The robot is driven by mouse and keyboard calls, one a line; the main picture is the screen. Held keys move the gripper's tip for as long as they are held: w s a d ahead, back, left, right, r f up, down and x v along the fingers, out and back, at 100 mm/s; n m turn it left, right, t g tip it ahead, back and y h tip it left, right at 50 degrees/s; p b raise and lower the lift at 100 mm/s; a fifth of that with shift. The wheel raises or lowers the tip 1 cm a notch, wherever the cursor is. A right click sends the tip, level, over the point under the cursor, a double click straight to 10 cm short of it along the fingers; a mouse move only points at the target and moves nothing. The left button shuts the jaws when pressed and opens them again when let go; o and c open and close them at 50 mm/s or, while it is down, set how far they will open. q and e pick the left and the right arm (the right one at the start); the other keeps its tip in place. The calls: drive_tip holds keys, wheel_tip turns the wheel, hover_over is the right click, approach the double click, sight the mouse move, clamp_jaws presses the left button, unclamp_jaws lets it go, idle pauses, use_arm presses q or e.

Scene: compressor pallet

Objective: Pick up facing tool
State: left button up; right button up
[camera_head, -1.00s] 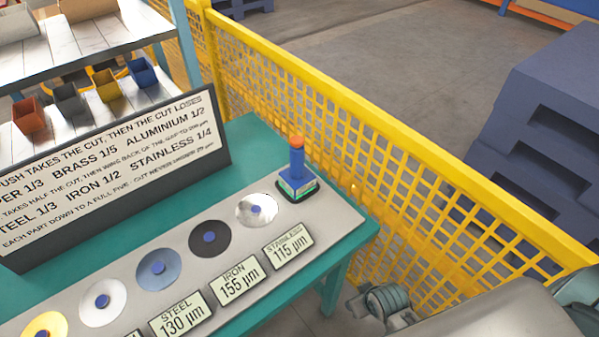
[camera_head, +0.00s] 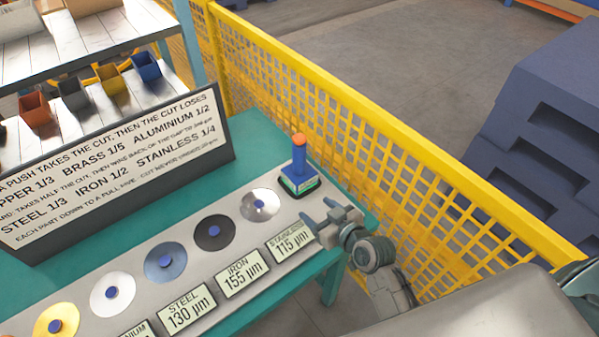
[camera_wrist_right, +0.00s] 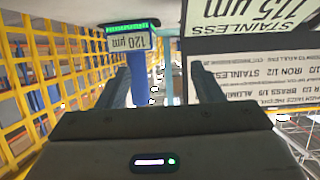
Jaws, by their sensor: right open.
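The facing tool (camera_head: 299,178) stands upright at the far right end of the grey panel, with an orange-topped blue handle and a blue body with a small green-lit display on a dark base. It also shows in the right wrist view (camera_wrist_right: 139,70), upside down, its display reading 120 µm. My right gripper (camera_head: 318,214) is open and empty, just in front of the tool and apart from it, near the STAINLESS label. In the right wrist view, the tool appears beyond the two fingers, nearer the left one. My left gripper is not in view.
The grey panel (camera_head: 75,311) carries several metal discs and labels showing µm values. A sign board (camera_head: 120,170) stands behind it on the teal table (camera_head: 262,143). A yellow mesh fence (camera_head: 400,170) runs close along the right side. A shelf with coloured bins is at upper left.

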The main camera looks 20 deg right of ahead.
sight(303, 161)
drive_tip(key=w+r+t, duration=0.1)
drive_tip(key=w, duration=0.2)
drive_tip(key=w+r+m+t+h+p, duration=0.1)
drive_tip(key=w, duration=0.3)
drive_tip(key=w+r+t, duration=0.1)
drive_tip(key=w+t, duration=0.1)
drive_tip(key=w, duration=0.2)
drive_tip(key=shift+w+d+r+m, duration=0.1)
drive_tip(key=shift+d+r+m, duration=0.1)
drive_tip(key=shift+d+m, duration=0.15)
drive_tip(key=w, duration=0.1)
drive_tip(key=w+p, duration=0.1)
drive_tip(key=w, duration=0.3)
drive_tip(key=shift+w+a+f, duration=0.25)
drive_tip(key=shift+f, duration=0.05)
drive_tip(key=shift+w+f, duration=0.1)
drive_tip(key=shift+w, duration=0.15)
drive_tip(key=shift+s, duration=0.15)
drive_tip(key=shift+c, duration=1.1)
clamp_jaws()
drive_tip(key=shift+r+p, duration=0.2)
drive_tip(key=shift+p, duration=0.1)
